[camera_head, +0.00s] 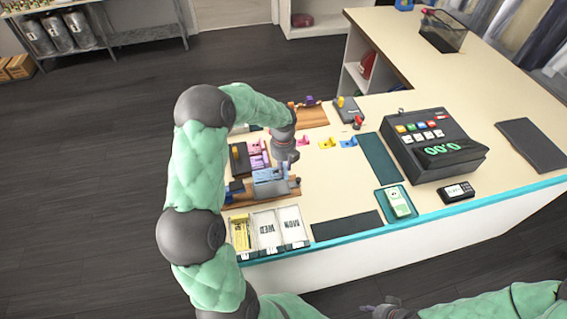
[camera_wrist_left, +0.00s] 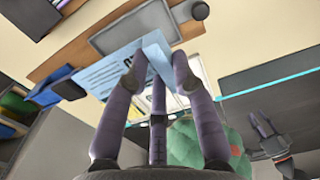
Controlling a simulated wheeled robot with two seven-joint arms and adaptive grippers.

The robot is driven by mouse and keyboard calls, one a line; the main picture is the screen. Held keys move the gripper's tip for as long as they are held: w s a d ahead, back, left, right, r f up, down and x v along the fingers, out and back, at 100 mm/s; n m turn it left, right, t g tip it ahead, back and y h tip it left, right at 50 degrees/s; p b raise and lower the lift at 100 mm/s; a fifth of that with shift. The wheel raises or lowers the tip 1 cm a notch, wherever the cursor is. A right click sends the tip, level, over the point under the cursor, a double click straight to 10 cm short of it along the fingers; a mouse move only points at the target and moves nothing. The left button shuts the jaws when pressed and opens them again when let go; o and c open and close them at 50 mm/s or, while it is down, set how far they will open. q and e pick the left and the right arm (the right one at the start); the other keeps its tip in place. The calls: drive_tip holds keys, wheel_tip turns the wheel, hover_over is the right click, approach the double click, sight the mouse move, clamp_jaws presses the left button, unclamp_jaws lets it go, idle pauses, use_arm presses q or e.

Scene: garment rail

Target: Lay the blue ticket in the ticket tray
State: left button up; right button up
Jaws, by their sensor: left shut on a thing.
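The blue ticket, a pale blue sheet with dark print, shows in the left wrist view (camera_wrist_left: 108,76) and in the head view (camera_head: 268,175). My left gripper (camera_head: 286,158) is shut on it above the left part of the counter; its fingers (camera_wrist_left: 158,72) meet at the ticket's folded-looking end. A tray with day-labelled compartments (camera_head: 266,230) lies at the counter's near left, with a yellow ticket (camera_head: 240,232) in its left compartment. A teal tray (camera_head: 397,203) holding a pale green card lies to the right. My right gripper (camera_head: 386,309) is at the bottom edge, its jaws unclear.
A cash register (camera_head: 433,145) and a card reader (camera_head: 456,192) stand to the right. Wooden boards with small coloured pieces lie around the left gripper. A dark mat (camera_head: 347,225) lies right of the day-labelled tray. The counter's middle is mostly clear.

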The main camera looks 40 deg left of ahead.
use_arm(q)
drive_tip(key=shift+f+b, duration=2.25)
drive_tip(key=shift+f, duration=0.75)
drive_tip(key=shift+f+b, duration=0.55)
drive_tip(key=shift+f, duration=0.55)
drive_tip(key=shift+w+a+f+p, duration=0.1)
drive_tip(key=shift+f+p, duration=0.2)
drive_tip(key=o, duration=1.3)
drive_tip(key=shift+r, duration=0.1)
drive_tip(key=shift+r+p, duration=1.95)
drive_tip(key=shift+r, duration=0.45)
